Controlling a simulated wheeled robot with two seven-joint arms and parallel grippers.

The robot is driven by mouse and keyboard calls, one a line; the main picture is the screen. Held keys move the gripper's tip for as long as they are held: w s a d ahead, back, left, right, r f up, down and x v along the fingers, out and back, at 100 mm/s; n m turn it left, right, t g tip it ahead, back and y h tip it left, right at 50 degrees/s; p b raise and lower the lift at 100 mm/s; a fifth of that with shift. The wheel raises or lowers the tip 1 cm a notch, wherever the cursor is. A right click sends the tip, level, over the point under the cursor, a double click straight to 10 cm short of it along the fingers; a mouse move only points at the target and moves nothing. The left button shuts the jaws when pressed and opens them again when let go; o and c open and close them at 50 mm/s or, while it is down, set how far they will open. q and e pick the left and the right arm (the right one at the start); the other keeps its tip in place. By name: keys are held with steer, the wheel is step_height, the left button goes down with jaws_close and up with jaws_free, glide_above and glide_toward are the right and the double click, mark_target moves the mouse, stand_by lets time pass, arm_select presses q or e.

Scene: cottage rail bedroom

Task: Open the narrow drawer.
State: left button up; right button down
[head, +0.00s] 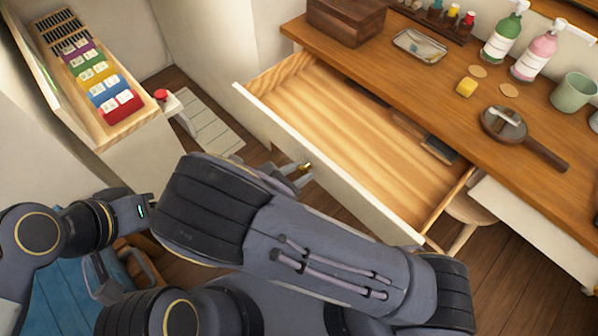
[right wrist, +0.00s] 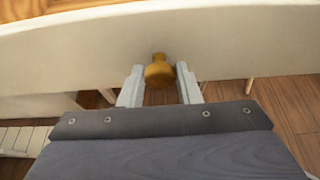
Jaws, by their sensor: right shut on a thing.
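The drawer with a cream front (head: 330,185) stands pulled far out from under the wooden desk, its bare wood inside (head: 340,125) showing. Its brass knob (head: 307,167) is on the outer face. My right gripper (head: 298,173) is at that knob, shut on it. In the right wrist view the knob (right wrist: 159,72) sits between the two grey fingers of the right gripper (right wrist: 160,80), with the cream front (right wrist: 70,55) just beyond. My left arm's wrist shows at the left, but its fingers are hidden or unclear.
The desk top (head: 400,85) carries a wooden box (head: 345,20), a small tray (head: 419,45), pump bottles, a green mug (head: 573,92) and a hand mirror (head: 505,122). A stool (head: 465,210) stands below at the right. A case of coloured cards (head: 90,75) is at the upper left.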

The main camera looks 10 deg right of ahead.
steer(key=c, duration=1.1)
jaws_free()
steer(key=v, duration=0.8)
steer(key=shift+d, duration=0.1)
steer(key=shift+w, duration=0.1)
